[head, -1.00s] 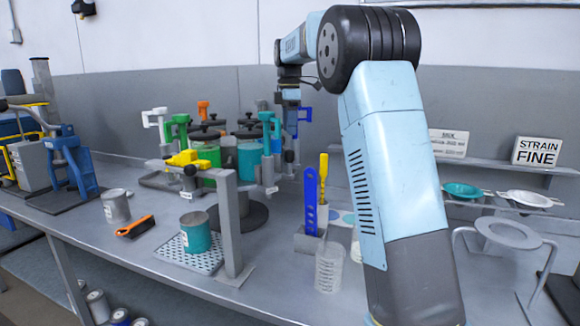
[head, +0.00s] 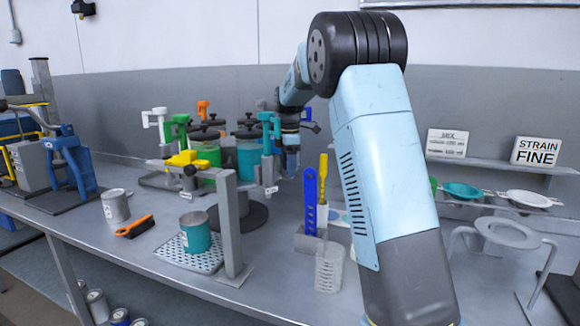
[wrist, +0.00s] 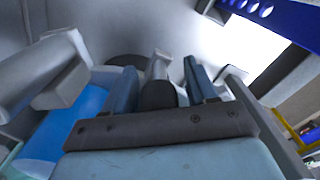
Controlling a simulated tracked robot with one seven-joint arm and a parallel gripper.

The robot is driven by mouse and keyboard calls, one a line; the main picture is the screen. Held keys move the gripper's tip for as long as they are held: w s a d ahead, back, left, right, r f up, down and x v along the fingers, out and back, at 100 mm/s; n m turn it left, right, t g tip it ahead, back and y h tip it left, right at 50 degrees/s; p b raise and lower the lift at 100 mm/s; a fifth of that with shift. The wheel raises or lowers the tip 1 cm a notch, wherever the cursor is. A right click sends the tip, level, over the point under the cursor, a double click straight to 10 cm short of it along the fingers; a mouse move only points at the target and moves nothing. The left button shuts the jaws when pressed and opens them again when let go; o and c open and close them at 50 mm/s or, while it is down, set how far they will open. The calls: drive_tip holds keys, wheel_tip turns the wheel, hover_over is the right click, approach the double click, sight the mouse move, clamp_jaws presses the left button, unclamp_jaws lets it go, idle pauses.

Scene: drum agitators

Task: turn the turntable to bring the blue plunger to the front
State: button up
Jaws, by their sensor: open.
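The turntable's dark round base (head: 256,216) shows behind the grey post. Above it stand a green drum (head: 208,157) and a teal drum (head: 249,160) with black lids. Orange (head: 203,108), green (head: 179,128) and teal (head: 269,123) plunger handles rise around them.
A blue strip with holes (head: 310,200) and a clear cup (head: 328,268) are near my arm. A teal can (head: 195,236) sits on a perforated tray. Strainers (head: 463,190) stand right.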

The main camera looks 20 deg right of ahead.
drive_tip(key=shift+f, duration=0.1)
drive_tip(key=shift+c, duration=0.4)
clamp_jaws()
drive_tip(key=shift+d, duration=0.2)
drive_tip(key=shift+s, duration=0.1)
